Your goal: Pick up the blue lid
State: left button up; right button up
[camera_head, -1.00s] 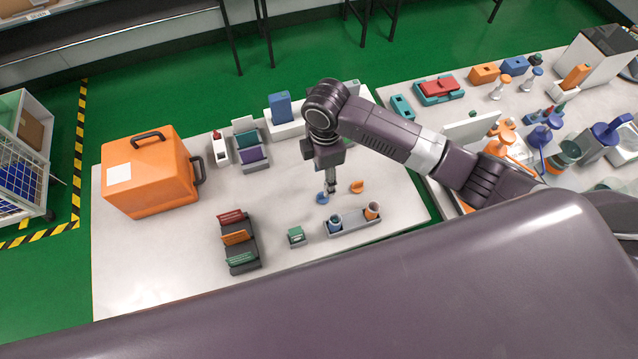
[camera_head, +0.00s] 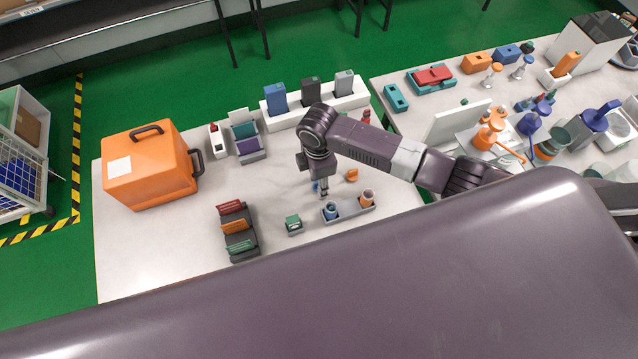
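The blue lid (camera_head: 316,186) is on the table, mostly hidden behind the fingers of my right gripper (camera_head: 323,194). The gripper points down right at the lid. The fingers are too small to tell whether they touch it or are open or shut. An orange lid (camera_head: 351,175) lies to the right. A grey holder (camera_head: 351,213) in front carries a blue cup (camera_head: 330,211) and an orange cup (camera_head: 366,198). My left gripper is out of view.
A small green-and-grey item (camera_head: 293,225) and a dark rack with coloured cards (camera_head: 239,246) stand left of the holder. An orange case (camera_head: 150,180) fills the table's left. A white stand (camera_head: 355,98) with several devices is behind. Bare table lies between case and rack.

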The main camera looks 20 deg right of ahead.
jog(key=c, duration=0.4)
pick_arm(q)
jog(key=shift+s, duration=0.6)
pick_arm(e)
jog(key=shift+c, duration=0.2)
jog(key=shift+r, duration=0.15)
